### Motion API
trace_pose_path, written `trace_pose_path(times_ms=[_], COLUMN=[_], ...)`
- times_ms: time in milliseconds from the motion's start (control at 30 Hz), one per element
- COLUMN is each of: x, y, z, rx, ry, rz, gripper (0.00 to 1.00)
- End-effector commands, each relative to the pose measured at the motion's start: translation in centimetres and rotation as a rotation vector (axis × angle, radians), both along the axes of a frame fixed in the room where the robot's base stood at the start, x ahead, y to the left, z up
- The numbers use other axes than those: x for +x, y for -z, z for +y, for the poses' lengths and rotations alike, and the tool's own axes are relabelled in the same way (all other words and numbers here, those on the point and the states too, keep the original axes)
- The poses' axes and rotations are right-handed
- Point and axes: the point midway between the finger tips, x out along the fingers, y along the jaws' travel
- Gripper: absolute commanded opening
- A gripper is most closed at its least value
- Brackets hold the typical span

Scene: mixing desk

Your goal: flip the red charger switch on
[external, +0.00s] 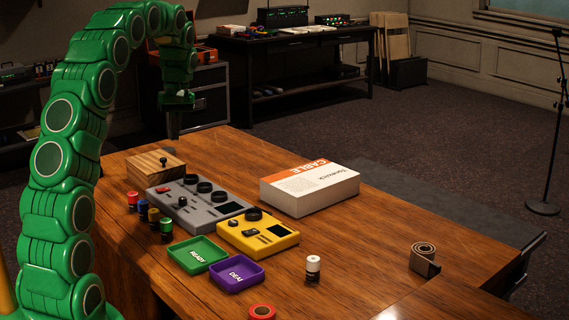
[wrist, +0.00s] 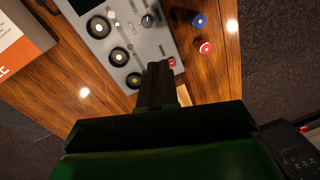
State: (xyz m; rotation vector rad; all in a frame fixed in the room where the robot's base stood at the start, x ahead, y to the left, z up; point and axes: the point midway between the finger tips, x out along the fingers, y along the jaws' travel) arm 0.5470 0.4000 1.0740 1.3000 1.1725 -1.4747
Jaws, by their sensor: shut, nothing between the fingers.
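The grey panel (external: 215,210) lies on the wooden desk, with several black knobs and a small red switch (external: 160,189) near its left end. In the wrist view the grey panel (wrist: 138,45) fills the upper middle. The red switch (wrist: 172,62) shows just right of my fingertips, partly hidden; I cannot tell its position. My gripper (external: 173,136) is shut and empty, pointing down above the far left of the desk. Its dark fingers also show in the wrist view (wrist: 159,68). It appears above the panel, apart from the switch.
A yellow device (external: 257,236), green tray (external: 180,260), purple tray (external: 226,286) and thick white book (external: 310,190) are nearby. Several small coloured-top cylinders (external: 153,217) stand at left.

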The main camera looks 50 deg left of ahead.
Motion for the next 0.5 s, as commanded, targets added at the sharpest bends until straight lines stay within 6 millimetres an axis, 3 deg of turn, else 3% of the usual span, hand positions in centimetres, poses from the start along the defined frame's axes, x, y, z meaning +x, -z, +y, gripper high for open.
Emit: trace_pose_path(times_ms=[200, 500], x=[0.2, 0.0], y=[2.0, 3.6], z=[5.0, 9.1], rx=[0.015, 0.029], ry=[-0.112, -0.208], rz=[0.000, -0.002], gripper=[0.00, 0.00])
